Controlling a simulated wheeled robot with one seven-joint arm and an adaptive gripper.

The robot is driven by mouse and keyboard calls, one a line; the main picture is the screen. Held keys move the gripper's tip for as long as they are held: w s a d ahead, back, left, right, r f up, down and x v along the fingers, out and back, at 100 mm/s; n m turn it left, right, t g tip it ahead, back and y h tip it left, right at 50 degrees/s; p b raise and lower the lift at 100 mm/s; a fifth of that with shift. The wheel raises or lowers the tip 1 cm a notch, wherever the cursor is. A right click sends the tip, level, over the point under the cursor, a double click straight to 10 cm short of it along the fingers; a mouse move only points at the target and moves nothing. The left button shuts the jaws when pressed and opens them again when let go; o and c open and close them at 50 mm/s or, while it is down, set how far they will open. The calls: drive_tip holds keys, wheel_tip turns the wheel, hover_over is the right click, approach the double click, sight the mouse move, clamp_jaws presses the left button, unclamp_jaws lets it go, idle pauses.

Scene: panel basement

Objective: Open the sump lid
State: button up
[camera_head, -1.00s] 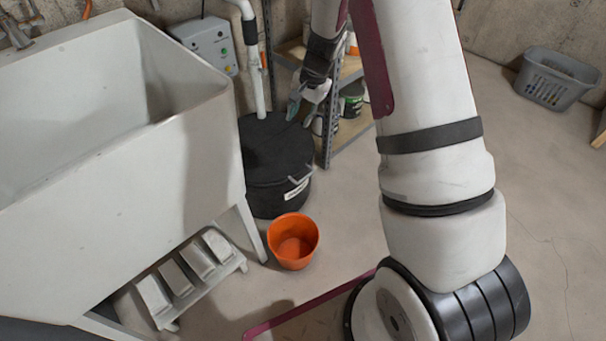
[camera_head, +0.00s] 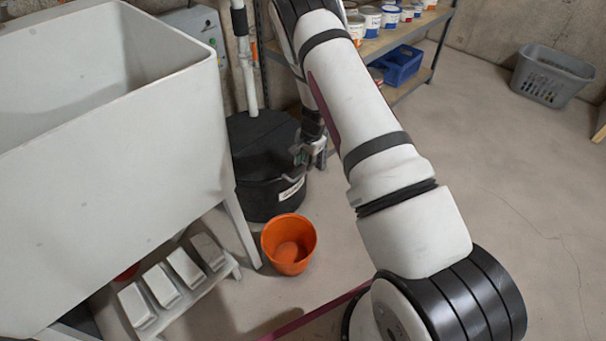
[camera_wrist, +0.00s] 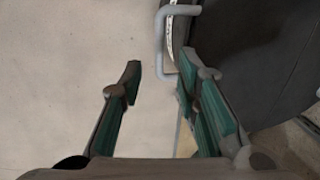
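The black round sump (camera_head: 268,190) with its black lid (camera_head: 255,135) stands on the floor beside the sink, a white pipe rising at its back. My gripper (camera_head: 308,156) is at the right edge of the lid and hides part of the rim. A grey bar handle (camera_wrist: 160,45) on the side of the dark sump (camera_wrist: 240,50) lies just ahead of the fingers. Its near end is close to the right fingertip; I cannot tell whether they touch.
A large white sink (camera_head: 120,150) stands left of the sump. An orange bucket (camera_head: 289,243) sits on the floor in front of it. A shelf (camera_head: 405,38) with cans and a blue crate (camera_head: 398,66) is behind my arm. The floor to the right is clear up to a grey basket (camera_head: 552,78).

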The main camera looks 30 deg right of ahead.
sight(303, 174)
drive_tip(key=f, duration=0.2)
drive_tip(key=f+b, duration=0.1)
drive_tip(key=w+f, duration=0.1)
drive_tip(key=f, duration=0.1)
drive_tip(key=shift+a+f+b, duration=0.15)
drive_tip(key=shift+f+b, duration=0.15)
drive_tip(key=shift+b, duration=0.05)
drive_tip(key=shift+c, duration=0.2)
clamp_jaws()
